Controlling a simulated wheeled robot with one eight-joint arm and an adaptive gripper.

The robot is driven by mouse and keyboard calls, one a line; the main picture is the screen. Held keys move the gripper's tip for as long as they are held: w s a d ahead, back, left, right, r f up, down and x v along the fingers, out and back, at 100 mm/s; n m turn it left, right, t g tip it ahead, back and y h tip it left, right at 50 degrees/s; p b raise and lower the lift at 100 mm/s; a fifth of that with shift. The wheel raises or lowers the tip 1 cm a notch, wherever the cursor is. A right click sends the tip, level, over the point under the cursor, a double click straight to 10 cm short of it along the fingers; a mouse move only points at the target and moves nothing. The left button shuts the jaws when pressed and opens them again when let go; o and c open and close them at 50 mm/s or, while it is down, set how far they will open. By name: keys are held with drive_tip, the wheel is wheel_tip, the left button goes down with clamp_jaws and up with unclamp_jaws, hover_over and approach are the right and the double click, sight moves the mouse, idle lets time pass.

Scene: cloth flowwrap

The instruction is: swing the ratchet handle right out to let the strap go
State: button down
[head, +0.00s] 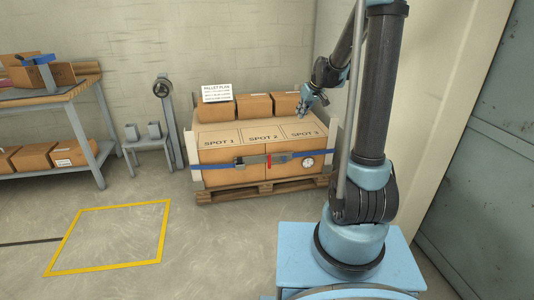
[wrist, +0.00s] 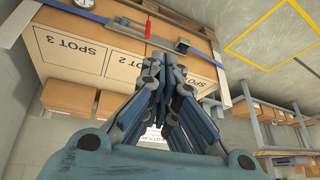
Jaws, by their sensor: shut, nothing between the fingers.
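A blue strap (head: 215,167) runs across the front of a stack of cartons (head: 225,180). In the wrist view the strap (wrist: 205,55), dark body (wrist: 182,45) and grey handle (wrist: 150,34) cross the top. My gripper (head: 303,109) is above the right rear of the carton top, apart from the ratchet. Its fingers (wrist: 160,60) are together and empty.
A round gauge (head: 308,161) sits on the strap at the right. The load rests on a wooden pallet (head: 255,190). Open floor (head: 200,240) lies in front.

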drive_tip(key=w+a+f+n+y, duration=0.1)
drive_tip(key=w+a+f, duration=0.2)
drive_tip(key=w+f, duration=0.35)
drive_tip(key=w+a+f+n, duration=0.1)
drive_tip(key=w+a+f, duration=0.2)
drive_tip(key=w+f, duration=0.35)
drive_tip(key=w+a+f, duration=0.3)
drive_tip(key=w+f, duration=0.1)
drive_tip(key=f, duration=0.4)
drive_tip(key=w+a+f+n+t+y, duration=0.1)
drive_tip(key=w+a+f, duration=0.3)
drive_tip(key=f, duration=0.4)
drive_tip(key=w+a+f+n+y, duration=0.1)
drive_tip(key=w+a+f, duration=0.3)
drive_tip(key=f, duration=0.5)
drive_tip(key=shift+w+a, duration=0.25)
drive_tip(key=shift+w, duration=1)
